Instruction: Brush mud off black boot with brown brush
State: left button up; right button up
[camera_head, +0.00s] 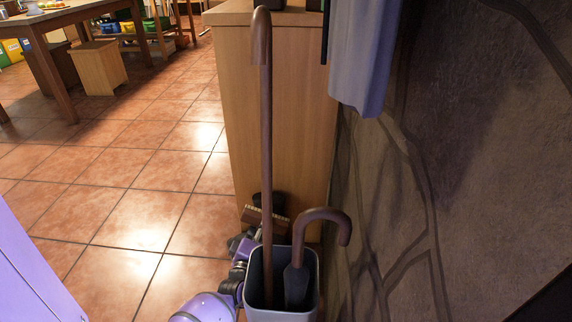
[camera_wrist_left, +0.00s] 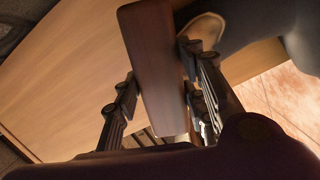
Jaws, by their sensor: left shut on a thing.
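The brown brush (camera_head: 268,219) shows in the head view low in front of the wooden cabinet, its pale bristles facing down. In the left wrist view the long brown brush (camera_wrist_left: 152,62) lies between the fingers of my left gripper (camera_wrist_left: 160,88), which is shut on it. In the head view my left gripper (camera_head: 243,246) is partly hidden behind a bin. The black boot (camera_head: 280,199) stands just behind the brush, mostly hidden; whether they touch cannot be told. A dark surface with a tan patch, probably the boot (camera_wrist_left: 252,28), is at the wrist view's upper right. My right gripper is out of view.
A grey bin (camera_head: 308,285) holding a tall brown cane (camera_head: 266,150) and a hooked umbrella (camera_head: 299,268) stands in front of the brush. A wooden cabinet (camera_head: 285,115) is behind, a stone wall (camera_head: 480,180) to the right. Tiled floor (camera_head: 135,215) is open to the left.

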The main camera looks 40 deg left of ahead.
pick_arm(q)
jog(key=shift+b+x, duration=0.75)
jog(key=shift+x, duration=0.65)
jog(key=shift+a, duration=0.1)
